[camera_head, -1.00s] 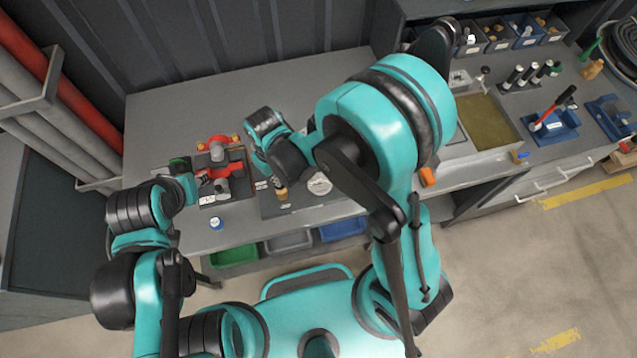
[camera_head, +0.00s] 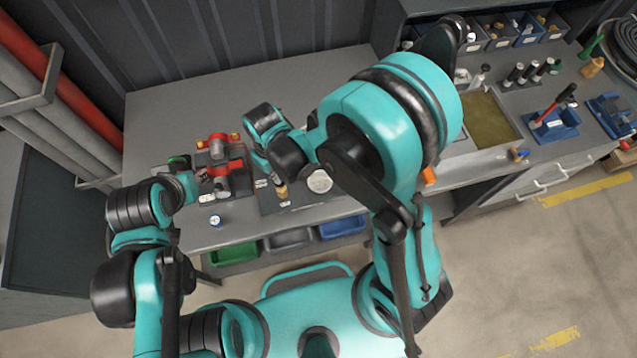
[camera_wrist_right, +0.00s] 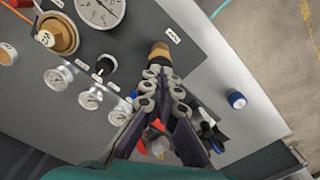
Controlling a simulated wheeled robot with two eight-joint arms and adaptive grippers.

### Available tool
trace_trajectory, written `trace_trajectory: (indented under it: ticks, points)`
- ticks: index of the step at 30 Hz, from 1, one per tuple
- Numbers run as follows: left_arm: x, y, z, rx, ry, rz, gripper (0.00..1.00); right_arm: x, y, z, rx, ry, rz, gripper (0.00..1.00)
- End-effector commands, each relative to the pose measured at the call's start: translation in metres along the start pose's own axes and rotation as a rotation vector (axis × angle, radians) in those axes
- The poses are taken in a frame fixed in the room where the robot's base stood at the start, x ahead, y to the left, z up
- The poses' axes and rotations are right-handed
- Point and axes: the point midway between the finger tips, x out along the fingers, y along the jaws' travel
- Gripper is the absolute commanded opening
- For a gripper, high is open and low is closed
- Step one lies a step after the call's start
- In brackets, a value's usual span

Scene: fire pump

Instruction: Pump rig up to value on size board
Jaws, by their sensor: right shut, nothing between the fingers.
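The red and grey pump rig (camera_head: 222,172) stands on the bench at left centre. To its right is a dark panel with a large white dial (camera_head: 320,181), which also shows in the right wrist view (camera_wrist_right: 101,8), and several small gauges (camera_wrist_right: 90,98). A brass-coloured knob (camera_head: 282,192) sits on the panel's front part. My right gripper (camera_wrist_right: 158,72) is shut and empty, its fingertips close to this knob (camera_wrist_right: 159,52); contact is unclear. My left gripper (camera_head: 190,182) is at the pump's left side, its fingers too small to read. I cannot pick out a size board.
A larger brass fitting (camera_wrist_right: 58,36) and a black knob (camera_wrist_right: 106,64) are on the panel. A blue cap (camera_head: 216,221) stands near the bench's front edge. Coloured bins (camera_head: 232,255) are below. A tray (camera_head: 480,122) and tools lie right. The back left bench is clear.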

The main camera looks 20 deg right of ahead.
Motion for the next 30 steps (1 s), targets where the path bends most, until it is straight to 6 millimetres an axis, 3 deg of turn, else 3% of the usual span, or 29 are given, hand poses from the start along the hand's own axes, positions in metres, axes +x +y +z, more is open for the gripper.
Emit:
trace_trajectory:
  ticks: [18, 30]
  points:
    - [0.022, 0.000, 0.015, 0.000, 0.000, 0.000, 0.35, 0.027, 0.000, 0.000, 0.000, 0.000, 0.000, 0.00]
    - [0.013, 0.000, 0.009, 0.000, 0.000, 0.000, 0.35, 0.013, 0.000, 0.001, 0.000, 0.000, 0.000, 0.00]
